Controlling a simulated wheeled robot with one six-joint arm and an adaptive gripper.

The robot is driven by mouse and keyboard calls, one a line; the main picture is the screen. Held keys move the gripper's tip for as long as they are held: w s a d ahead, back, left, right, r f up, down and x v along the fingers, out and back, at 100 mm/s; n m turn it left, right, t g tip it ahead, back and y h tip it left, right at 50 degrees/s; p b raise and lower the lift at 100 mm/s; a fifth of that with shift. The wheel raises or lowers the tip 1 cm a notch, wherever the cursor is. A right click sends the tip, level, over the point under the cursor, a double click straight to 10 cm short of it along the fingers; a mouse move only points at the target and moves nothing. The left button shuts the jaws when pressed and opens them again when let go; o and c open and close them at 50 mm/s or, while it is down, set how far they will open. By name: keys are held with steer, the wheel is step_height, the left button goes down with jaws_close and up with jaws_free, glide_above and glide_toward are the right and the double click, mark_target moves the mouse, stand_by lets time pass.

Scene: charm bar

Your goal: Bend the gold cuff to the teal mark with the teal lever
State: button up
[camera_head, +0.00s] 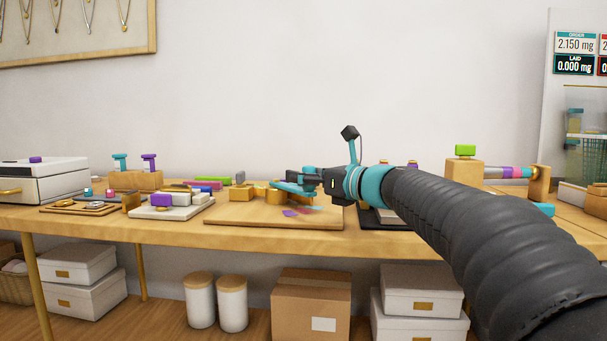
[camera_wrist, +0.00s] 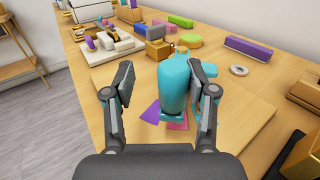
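The teal lever (camera_wrist: 174,85) stands between the two fingers of my gripper (camera_wrist: 164,88) in the wrist view. The fingers are spread, with a clear gap on the left; the right finger is close to the lever, and contact cannot be told. In the head view my gripper (camera_head: 312,180) is over the wooden board (camera_head: 240,217), at the teal lever (camera_head: 292,187). Gold parts (camera_head: 245,192) stand on the board left of the lever; I cannot tell which is the cuff. Purple and pink marks (camera_wrist: 178,121) lie under the lever, with teal (camera_wrist: 152,116) beside them, partly hidden.
A purple block (camera_wrist: 251,49), a grey ring (camera_wrist: 239,71) and a green round piece (camera_wrist: 190,41) lie beyond the lever. A white tray (camera_head: 170,212) with small blocks is left of the board.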

steer(key=v, duration=1.1)
steer(key=shift+s, duration=0.2)
steer(key=shift+d, duration=0.15)
